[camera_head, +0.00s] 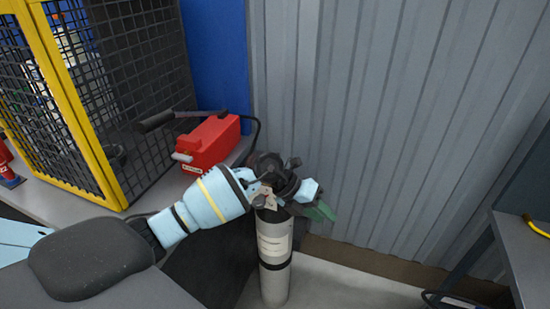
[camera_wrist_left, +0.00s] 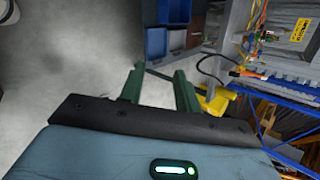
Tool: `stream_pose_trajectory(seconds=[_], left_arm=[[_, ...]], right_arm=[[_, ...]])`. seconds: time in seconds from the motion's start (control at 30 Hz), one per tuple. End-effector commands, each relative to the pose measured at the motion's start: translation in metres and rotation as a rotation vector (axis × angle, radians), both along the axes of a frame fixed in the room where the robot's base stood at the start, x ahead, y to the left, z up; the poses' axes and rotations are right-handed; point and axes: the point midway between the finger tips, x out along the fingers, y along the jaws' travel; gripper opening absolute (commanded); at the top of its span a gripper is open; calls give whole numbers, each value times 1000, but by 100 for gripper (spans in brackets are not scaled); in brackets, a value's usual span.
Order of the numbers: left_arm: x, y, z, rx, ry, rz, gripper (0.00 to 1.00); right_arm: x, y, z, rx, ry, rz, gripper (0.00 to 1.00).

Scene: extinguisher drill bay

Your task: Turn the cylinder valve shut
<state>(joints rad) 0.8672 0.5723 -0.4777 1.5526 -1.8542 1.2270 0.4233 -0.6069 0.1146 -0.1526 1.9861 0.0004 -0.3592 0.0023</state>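A grey cylinder (camera_head: 274,278) with a pale label and a dark band stands upright below my left gripper in the head view. Its top is hidden behind my left wrist. Dark parts cluster there, and I cannot tell the valve from my wrist parts. My left gripper (camera_head: 320,212) points to the right, beyond the cylinder top, with green fingers. In the left wrist view the two green fingers (camera_wrist_left: 158,88) stand apart with nothing clearly held between them. The cylinder and valve are not recognisable in that view. My right gripper is not in view.
A red box (camera_head: 208,143) with a black hose sits on the bench at left, beside a yellow-framed mesh cage (camera_head: 75,100). A corrugated grey wall (camera_head: 400,120) stands behind. A dark table (camera_head: 525,250) is at right. Blue bins (camera_wrist_left: 156,42) show in the left wrist view.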

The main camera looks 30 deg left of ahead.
Motion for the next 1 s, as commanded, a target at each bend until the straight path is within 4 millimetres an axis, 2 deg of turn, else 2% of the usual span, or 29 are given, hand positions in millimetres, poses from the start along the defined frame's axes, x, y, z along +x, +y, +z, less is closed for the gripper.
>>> stream_pose_trajectory(seconds=[0.03,0.2,0.3,0.4,0.53,0.7,0.87,1.0], left_arm=[[18,28,10,128,-14,19,33],[52,118,52,482,-11,143,33],[61,157,77,617,1,226,33],[63,183,95,698,12,285,33],[64,196,105,741,19,321,33],[64,197,104,744,21,323,33],[69,197,90,741,23,321,33],[77,199,70,741,24,321,33]], right_arm=[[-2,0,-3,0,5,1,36],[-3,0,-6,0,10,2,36],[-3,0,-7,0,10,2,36],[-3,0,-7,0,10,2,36],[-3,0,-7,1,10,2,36],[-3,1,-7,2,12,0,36],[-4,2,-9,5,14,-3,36],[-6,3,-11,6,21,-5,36]])
